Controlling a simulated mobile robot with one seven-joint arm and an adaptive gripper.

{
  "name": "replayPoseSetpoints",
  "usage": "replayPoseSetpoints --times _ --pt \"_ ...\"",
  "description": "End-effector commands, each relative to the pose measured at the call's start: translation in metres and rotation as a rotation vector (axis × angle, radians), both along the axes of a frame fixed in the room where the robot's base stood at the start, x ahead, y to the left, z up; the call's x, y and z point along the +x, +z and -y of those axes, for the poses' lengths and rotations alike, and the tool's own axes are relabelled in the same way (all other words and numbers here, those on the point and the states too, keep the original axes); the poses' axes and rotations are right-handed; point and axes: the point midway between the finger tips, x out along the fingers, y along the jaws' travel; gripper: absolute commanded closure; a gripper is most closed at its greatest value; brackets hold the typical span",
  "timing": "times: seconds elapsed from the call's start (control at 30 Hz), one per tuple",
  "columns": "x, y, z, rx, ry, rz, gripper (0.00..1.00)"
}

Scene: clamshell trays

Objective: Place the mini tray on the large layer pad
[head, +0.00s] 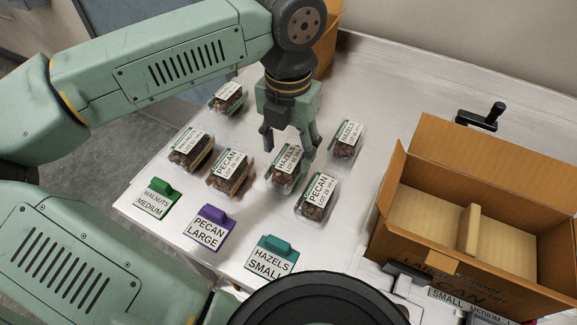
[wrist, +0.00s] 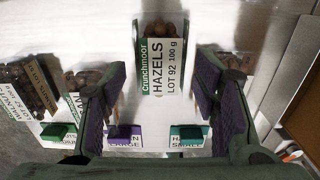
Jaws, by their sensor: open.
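My gripper (head: 289,146) points down over a clear clamshell tray labelled HAZELS (head: 287,160), its fingers on either side of it. In the wrist view my open gripper (wrist: 161,78) has the tray marked HAZELS LOT 92 100 g (wrist: 163,75) between and beyond its fingers; whether they touch it I cannot tell. Other clamshells are a walnuts tray (head: 188,151), two PECAN trays (head: 228,177) (head: 317,196), another HAZELS tray (head: 346,139) and one at the back (head: 229,98). Which is mini I cannot tell. An open carton (head: 413,165) holds tan board surfaces (head: 425,222) split by an upright piece.
Front signs read WALNUTS MEDIUM (head: 157,199), PECAN LARGE (head: 209,230) and HAZELS SMALL (head: 270,260). A strip by the carton's front reads SMALL MEDIUM (head: 465,304). A black handle (head: 484,117) stands behind the carton.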

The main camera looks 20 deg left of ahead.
Motion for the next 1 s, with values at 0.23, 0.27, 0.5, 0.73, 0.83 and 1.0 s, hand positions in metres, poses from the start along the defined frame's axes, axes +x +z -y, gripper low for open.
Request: replayPoseSetpoints --times 0.23,0.27,0.5,0.73,0.83,1.0 --pt "-0.002 -0.035 0.001 -0.001 0.001 0.0 0.45" --pt "-0.002 -0.036 0.001 -0.001 0.001 0.0 0.45" --pt "-0.002 -0.034 0.001 -0.001 0.0 0.0 0.49" --pt "-0.002 -0.034 0.001 -0.001 0.0 0.0 0.64" --pt "-0.002 -0.034 0.001 -0.001 0.0 0.0 0.71" --pt "-0.002 -0.034 0.001 -0.001 0.0 0.001 0.82"
